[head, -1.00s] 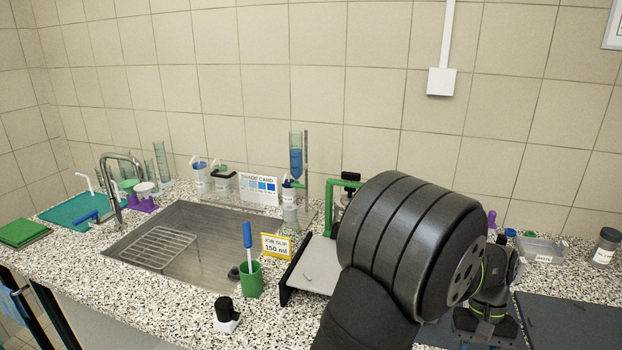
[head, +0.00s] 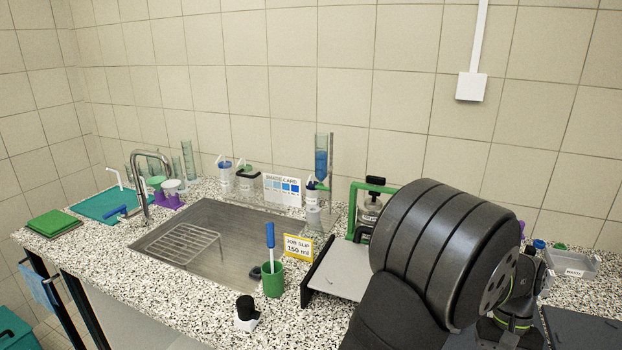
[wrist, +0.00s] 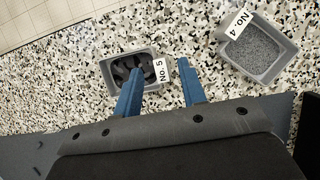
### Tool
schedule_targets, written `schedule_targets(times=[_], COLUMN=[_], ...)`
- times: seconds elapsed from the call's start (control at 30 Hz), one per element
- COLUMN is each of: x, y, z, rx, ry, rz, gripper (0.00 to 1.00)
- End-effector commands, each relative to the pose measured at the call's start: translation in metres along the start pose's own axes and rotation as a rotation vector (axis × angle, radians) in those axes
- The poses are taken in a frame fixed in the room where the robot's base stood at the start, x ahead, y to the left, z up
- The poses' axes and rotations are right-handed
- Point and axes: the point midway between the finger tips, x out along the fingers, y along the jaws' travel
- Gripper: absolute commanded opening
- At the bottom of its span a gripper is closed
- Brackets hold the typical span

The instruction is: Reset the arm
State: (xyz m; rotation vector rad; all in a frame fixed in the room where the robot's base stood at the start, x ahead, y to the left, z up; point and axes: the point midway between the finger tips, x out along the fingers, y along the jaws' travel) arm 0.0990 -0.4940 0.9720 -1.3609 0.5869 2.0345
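My gripper (wrist: 160,92) shows in the wrist view with its two blue fingers spread apart. Nothing is between the fingers. It is above the speckled counter, and its left fingertip overlaps a grey tray labelled No. 5 (wrist: 110,80) that holds dark pieces. A second grey tray labelled No. 4 (wrist: 277,74), holding grey granules, is at the upper right of that view. In the head view my large dark arm covers the lower right, and the gripper fingers are hidden from that camera.
A steel sink (head: 240,270) with a wire rack is at the left centre. A green cup with a blue-handled tool (head: 272,279), a job slip (head: 298,247) and a green-framed stand (head: 354,205) are left of my arm. A clear tray (head: 571,262) is at right.

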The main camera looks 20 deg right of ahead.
Motion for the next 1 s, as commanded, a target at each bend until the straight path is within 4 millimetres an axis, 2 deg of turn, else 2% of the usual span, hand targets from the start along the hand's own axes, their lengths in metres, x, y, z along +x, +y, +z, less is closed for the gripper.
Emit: schedule_targets(times=[0.1, 0.47, 1.0], x=[-0.025, -0.097, 0.011], y=[0.000, 0.000, -0.001], z=[-0.001, -0.001, 0.001], rx=[-0.001, -0.001, -0.001], ry=[0.002, 0.002, -0.006], rz=[0.001, 0.000, -0.004], gripper=[0.38, 0.38, 0.38])
